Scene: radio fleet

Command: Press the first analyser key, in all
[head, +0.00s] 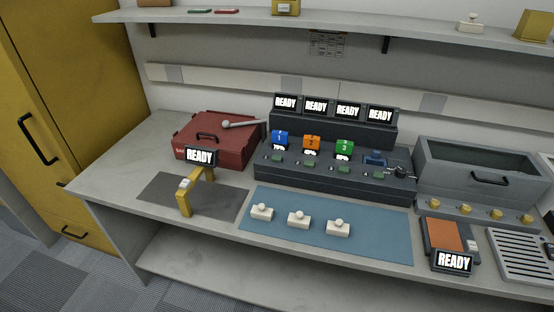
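A dark console (330,181) stands at the back of the bench, with a raised rear bank of several small screens (286,102) reading READY. A blue block marked 1 (279,138), an orange block marked 2 (311,143) and a green block marked 3 (344,148) sit in it. Several small green keys run along its front; the leftmost key (277,158) is below the blue block. No label shows which device is the analyser. A yellow stand (185,200) and an orange-topped device (445,236) also have READY screens. Neither of my grippers is in view.
A red toolbox (216,138) stands at the left back, and a grey bin (480,168) at the right. Three white knobbed blocks, including one at the middle (299,220), rest on a blue mat (375,238). A metal rack (522,252) is at far right. The bench's left front is clear.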

